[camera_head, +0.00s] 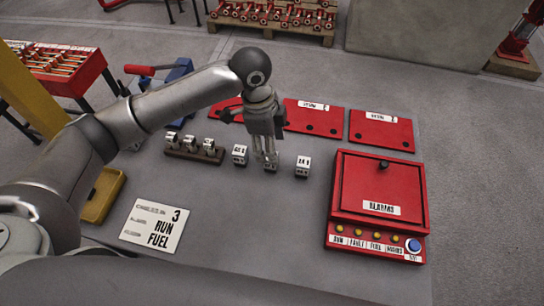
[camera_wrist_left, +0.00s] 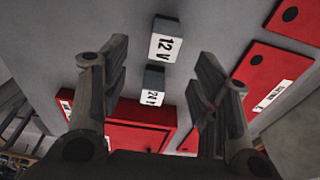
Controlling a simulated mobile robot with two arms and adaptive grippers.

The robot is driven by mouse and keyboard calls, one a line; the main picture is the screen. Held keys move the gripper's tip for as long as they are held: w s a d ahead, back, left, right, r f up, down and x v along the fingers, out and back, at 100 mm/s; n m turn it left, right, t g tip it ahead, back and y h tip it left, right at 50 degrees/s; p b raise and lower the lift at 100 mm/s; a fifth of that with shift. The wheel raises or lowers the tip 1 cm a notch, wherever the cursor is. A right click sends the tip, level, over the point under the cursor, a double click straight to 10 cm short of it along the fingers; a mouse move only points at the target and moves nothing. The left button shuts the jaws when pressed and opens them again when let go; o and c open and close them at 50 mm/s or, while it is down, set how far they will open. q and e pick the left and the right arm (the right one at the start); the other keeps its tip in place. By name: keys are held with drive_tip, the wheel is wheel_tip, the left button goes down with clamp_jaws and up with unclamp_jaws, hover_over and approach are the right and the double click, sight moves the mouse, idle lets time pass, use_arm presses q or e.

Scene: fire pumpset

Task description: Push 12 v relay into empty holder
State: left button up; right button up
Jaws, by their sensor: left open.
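The 12 V relay (camera_wrist_left: 166,42), a small block with a white labelled face, shows in the left wrist view near the fingertips. In the head view a relay (camera_head: 271,168) is mostly hidden under my left gripper (camera_head: 265,158). My left gripper (camera_wrist_left: 162,75) is open and points down, with its fingers apart and nothing seen clamped. The 24 V relay (camera_wrist_left: 153,84) shows beyond; it is also right of the gripper in the head view (camera_head: 303,167). A dark holder rack (camera_head: 193,153) with several white-faced pieces stands to the left; I cannot tell an empty slot. My right gripper is not in view.
Another white relay (camera_head: 240,155) stands just left of my left gripper. A red alarm box (camera_head: 383,190) is at the right. Red plates (camera_head: 382,131) lie behind, a "RUN FUEL" card (camera_head: 155,226) in front left. The grey table front is clear.

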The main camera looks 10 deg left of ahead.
use_arm(q)
drive_tip(key=shift+d+f, duration=0.1)
drive_tip(key=shift+f, duration=0.35)
wheel_tip(320, 180, down, 5)
drive_tip(key=shift+w+p, duration=0.15)
drive_tip(key=shift+p, duration=0.35)
drive_tip(key=shift+f, duration=0.3)
drive_tip(key=c, duration=1.1)
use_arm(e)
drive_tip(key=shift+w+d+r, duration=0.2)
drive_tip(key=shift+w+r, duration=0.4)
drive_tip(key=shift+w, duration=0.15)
use_arm(q)
drive_tip(key=shift+c, duration=0.2)
